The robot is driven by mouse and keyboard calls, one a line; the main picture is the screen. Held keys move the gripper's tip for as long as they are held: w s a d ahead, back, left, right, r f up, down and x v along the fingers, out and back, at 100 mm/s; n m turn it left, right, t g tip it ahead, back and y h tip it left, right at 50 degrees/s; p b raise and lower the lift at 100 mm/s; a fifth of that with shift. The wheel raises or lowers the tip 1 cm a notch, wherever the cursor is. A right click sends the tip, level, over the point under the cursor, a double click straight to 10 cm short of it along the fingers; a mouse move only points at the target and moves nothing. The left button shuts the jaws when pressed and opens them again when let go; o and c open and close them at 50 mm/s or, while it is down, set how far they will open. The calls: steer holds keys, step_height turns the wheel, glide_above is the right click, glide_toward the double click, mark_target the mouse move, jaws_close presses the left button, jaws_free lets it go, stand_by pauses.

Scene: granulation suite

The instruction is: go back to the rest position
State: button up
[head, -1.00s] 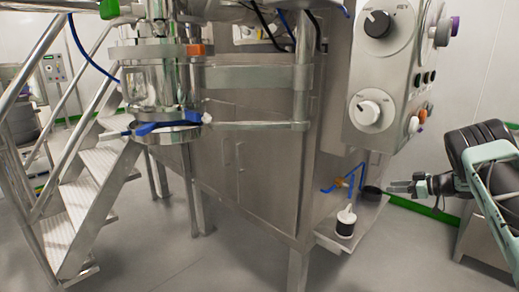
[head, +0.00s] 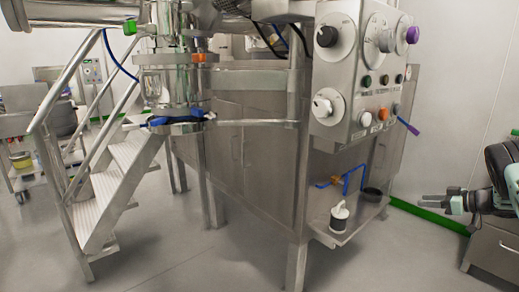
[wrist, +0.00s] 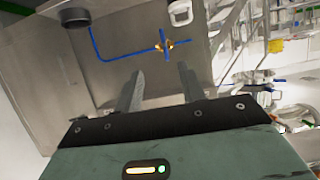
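My gripper (head: 434,202) is at the right of the head view, pointing left, apart from the machine and its low shelf. In the wrist view my gripper (wrist: 158,85) shows two fingers spread apart with nothing between them. Beyond the fingers, the wrist view shows a blue pipe (wrist: 124,58) with a brass fitting, a black cup (wrist: 75,18) and a white-topped container (wrist: 180,12).
The steel machine (head: 255,170) fills the middle, with a control panel (head: 352,115) of knobs and buttons. Its low shelf (head: 350,228) holds the white-topped container (head: 339,217) and black cup (head: 373,194). Metal stairs (head: 108,195) stand left. A steel cabinet (head: 492,248) stands right.

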steer(key=w+a+r+m+t+h, duration=0.1)
steer(key=w+r+m+t+h, duration=0.3)
steer(key=r, duration=0.5)
steer(key=s+a+r+m+g+h, duration=0.2)
steer(key=s+a+r+m+h, duration=0.1)
steer(key=s+a+r+h, duration=0.15)
steer(key=s+a+f+g, duration=0.1)
steer(key=s+a+g, duration=0.2)
steer(key=s+a, duration=0.55)
steer(key=s+a+f+g, duration=0.25)
steer(key=s+a, duration=0.35)
steer(key=s, duration=0.6)
steer(key=s+a+f+g, duration=0.1)
steer(key=s+a+g, duration=0.3)
steer(key=s+a, duration=0.45)
steer(key=s+a+r+n+g, duration=0.25)
steer(key=s+a+n, duration=0.45)
steer(key=s+a, duration=1.05)
step_height(320, 180, up, 14)
steer(key=p, duration=1.4)
steer(key=shift+g+y, duration=0.3)
steer(key=shift+y, duration=0.15)
steer(key=shift+w+a, duration=0.1)
